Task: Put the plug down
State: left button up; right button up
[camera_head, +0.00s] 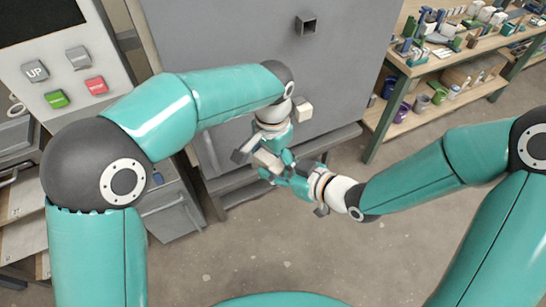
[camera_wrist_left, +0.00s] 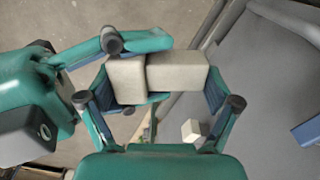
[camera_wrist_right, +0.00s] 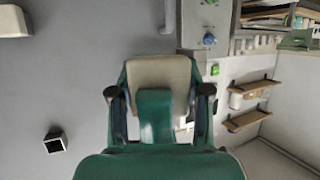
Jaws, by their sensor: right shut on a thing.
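The pale beige plug has a broad head and a longer block, seen in the left wrist view (camera_wrist_left: 178,72). It is held in the air in front of the grey kiln door, and in the head view (camera_head: 266,160) the grippers partly hide it. My right gripper (camera_head: 284,168) is shut on the plug; in the right wrist view the plug's flat face (camera_wrist_right: 160,72) shows between its fingers. My left gripper (camera_wrist_left: 160,100) is open, its fingers on either side of the plug; contact is unclear.
The grey door (camera_head: 240,50) has a square dark port (camera_head: 306,25) and a small beige block (camera_head: 304,110) on it. A control panel (camera_head: 62,80) stands at left. Shelves with pots and buckets (camera_head: 440,92) stand at right. Open floor lies below the arms.

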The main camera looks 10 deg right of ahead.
jog(key=o, duration=1.3)
